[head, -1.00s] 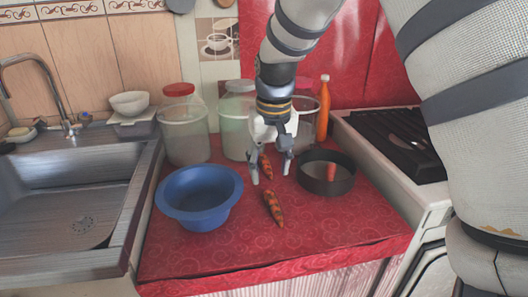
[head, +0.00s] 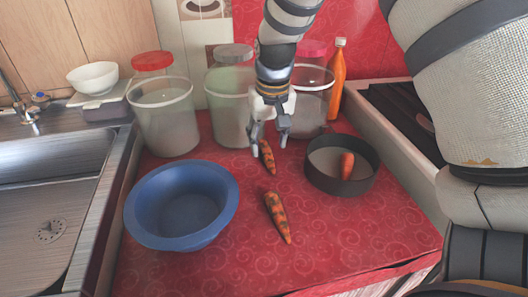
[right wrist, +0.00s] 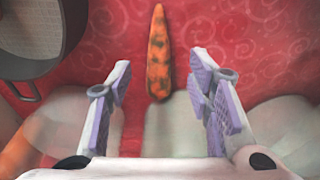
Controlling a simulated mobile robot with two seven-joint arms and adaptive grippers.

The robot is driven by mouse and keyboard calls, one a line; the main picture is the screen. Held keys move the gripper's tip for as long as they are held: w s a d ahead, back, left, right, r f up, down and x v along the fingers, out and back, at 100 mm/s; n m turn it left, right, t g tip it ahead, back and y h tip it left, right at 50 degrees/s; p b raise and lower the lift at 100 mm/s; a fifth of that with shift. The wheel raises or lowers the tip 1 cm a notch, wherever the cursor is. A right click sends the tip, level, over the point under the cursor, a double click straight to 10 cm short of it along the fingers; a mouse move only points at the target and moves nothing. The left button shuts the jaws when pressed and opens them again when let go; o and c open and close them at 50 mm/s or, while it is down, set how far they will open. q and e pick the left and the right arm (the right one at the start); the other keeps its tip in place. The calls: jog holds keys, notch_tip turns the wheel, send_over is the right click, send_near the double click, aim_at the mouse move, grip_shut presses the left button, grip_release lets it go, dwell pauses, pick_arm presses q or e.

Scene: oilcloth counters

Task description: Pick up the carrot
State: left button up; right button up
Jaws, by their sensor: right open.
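Three orange carrots with dark patches show in the head view. One carrot (head: 267,157) lies on the red counter right by my right gripper (head: 269,149). A second carrot (head: 277,217) lies nearer the front, and a third carrot (head: 347,166) is inside the black pan (head: 342,183). My right gripper is open and empty, pointing down. In the right wrist view, a carrot (right wrist: 159,55) lies ahead of the open fingers (right wrist: 160,95), lined up with the gap between them and not touched. My left gripper is out of view.
A blue bowl (head: 148,213) stands left of the carrots. Large jars (head: 165,115) and an orange bottle (head: 336,85) stand behind. The sink (head: 40,215) is at left, the stove (head: 400,120) at right. The front right counter is clear.

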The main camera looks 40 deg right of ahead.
aim_at(268, 155)
jog(key=f, duration=0.4)
jog(key=shift+w+d+f, duration=0.1)
jog(key=shift+w+d, duration=0.05)
jog(key=shift+w, duration=0.1)
jog(key=shift+f, duration=0.1)
grip_shut()
